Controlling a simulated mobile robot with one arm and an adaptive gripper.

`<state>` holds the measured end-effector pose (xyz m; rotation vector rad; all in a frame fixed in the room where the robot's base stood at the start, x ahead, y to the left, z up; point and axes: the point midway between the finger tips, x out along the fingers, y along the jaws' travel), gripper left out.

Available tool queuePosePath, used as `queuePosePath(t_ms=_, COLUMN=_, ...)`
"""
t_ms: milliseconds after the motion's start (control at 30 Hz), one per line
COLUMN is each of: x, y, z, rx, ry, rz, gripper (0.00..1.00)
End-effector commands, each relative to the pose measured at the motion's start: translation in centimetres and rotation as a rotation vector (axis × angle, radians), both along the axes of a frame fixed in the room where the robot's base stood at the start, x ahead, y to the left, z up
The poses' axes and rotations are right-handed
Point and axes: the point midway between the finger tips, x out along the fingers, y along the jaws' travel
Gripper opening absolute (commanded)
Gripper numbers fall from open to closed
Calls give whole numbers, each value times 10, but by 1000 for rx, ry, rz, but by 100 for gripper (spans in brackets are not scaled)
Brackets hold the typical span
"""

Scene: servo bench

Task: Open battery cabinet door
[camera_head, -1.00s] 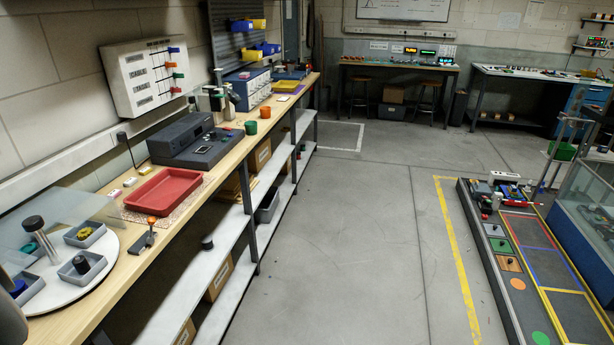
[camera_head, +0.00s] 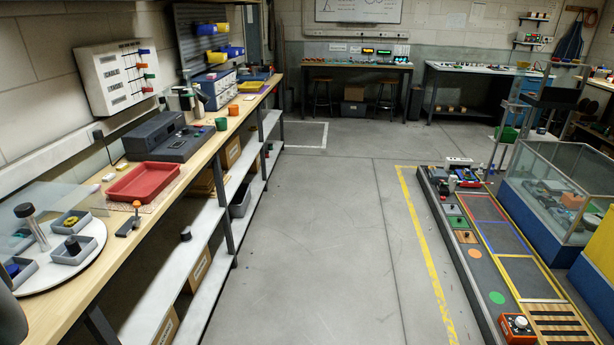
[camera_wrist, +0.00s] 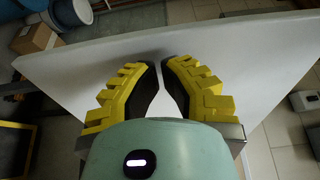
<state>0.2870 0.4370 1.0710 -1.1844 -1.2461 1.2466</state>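I cannot make out any thing that is clearly a battery cabinet or its door. In the head view, a glass-sided case (camera_head: 549,183) on a blue base stands at the right. A yellow-and-blue box (camera_head: 597,262) is cut off by the right edge beside it. My gripper (camera_wrist: 162,66) shows in the wrist view with yellow ribbed fingers and dark inner pads. Its fingertips are close together with a narrow gap, and nothing shows between them. A white flat panel (camera_wrist: 233,62) lies beyond the fingers; I cannot tell what it belongs to.
A long wooden bench (camera_head: 103,222) runs along the left with a red tray (camera_head: 143,181) on it. A low platform (camera_head: 455,255) with coloured squares lies at the right, beside a yellow floor line (camera_head: 425,250). The grey floor (camera_head: 320,235) between them is clear. Worktables (camera_head: 357,66) stand at the back.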

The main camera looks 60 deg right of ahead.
Motion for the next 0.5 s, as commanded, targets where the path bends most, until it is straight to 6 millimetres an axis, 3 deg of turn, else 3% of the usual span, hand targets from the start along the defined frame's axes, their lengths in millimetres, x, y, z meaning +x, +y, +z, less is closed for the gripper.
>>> queuePosePath(t_ms=500, x=-1, y=0, z=3, rx=1, ry=-2, rz=3, gripper=0)
